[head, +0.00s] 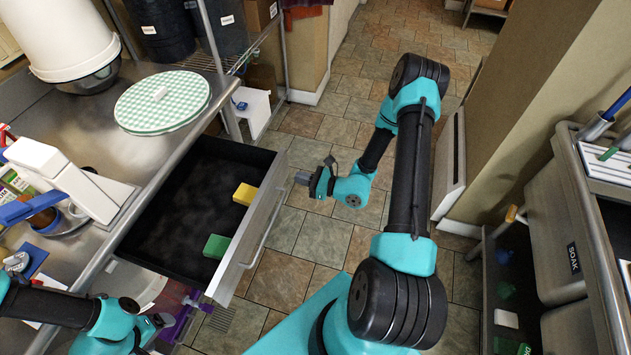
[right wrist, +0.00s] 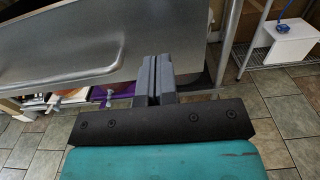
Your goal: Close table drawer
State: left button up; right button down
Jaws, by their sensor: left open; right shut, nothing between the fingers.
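The table drawer (head: 190,195) is pulled out from the metal table, with a dark interior. Its metal front (head: 250,225) has a bar handle (head: 266,222). A yellow sponge (head: 245,194) and a green sponge (head: 216,246) lie inside along the front. My right gripper (head: 301,178) is shut and empty, just outside the far end of the drawer front. The right wrist view shows its fingers (right wrist: 155,78) pointing at the drawer front (right wrist: 95,45), beside the handle; I cannot tell whether they touch. My left gripper (head: 160,321) is low at the left, below the drawer's near corner, its fingers partly unclear.
A green checkered round lid (head: 163,101) and a white bucket (head: 65,35) are on the table. A wire shelf with a white box (head: 252,112) stands beyond the drawer. Purple items (head: 178,318) sit below it. The tiled floor before the drawer is clear.

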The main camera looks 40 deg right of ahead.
aim_at(282, 173)
jog(key=x, duration=0.4)
jog(key=shift+w+a, duration=0.1)
jog(key=shift+w, duration=0.1)
